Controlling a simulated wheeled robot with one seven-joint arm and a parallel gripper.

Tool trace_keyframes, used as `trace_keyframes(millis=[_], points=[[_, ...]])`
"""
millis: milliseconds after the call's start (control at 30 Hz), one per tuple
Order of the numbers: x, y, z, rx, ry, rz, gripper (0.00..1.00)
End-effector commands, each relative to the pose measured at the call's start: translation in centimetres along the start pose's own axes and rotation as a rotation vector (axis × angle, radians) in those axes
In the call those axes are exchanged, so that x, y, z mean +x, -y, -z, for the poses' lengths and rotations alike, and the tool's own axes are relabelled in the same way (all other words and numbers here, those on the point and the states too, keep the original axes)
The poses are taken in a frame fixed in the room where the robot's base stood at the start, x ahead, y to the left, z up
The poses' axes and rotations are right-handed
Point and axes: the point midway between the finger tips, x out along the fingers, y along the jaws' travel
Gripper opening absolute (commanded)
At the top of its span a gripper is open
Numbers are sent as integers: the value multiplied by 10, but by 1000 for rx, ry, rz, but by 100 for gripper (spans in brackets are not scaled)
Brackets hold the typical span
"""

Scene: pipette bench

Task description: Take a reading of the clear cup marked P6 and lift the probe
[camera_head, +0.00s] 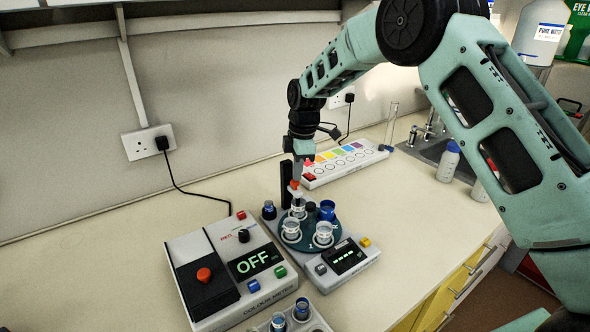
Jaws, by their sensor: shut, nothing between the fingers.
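Three clear cups stand on a dark round turntable: one at left (290,232), one at front right (323,236), one at the back (298,208). Their markings are too small to read, so I cannot tell which is P6. A black upright post (286,180) stands behind the turntable. A small red-topped part (295,185) sits beside the post above the back cup; I cannot tell for certain whether it is the probe. My gripper (297,176) is shut, pointing down, just above or touching this red part. The gripper partly hides what lies behind it.
A blue cup (327,209) also stands on the turntable, whose base has a small display (347,258). A colour meter (219,314) reading OFF stands at front left. A white strip with coloured squares (318,182) lies behind.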

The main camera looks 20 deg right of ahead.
Motion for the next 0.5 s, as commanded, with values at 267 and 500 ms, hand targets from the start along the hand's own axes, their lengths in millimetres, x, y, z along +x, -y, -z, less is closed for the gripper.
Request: trace_keyframes(millis=[267,500], points=[[-13,0,-23,4,-1,0,0],[-13,0,-29,0,0,1,0]])
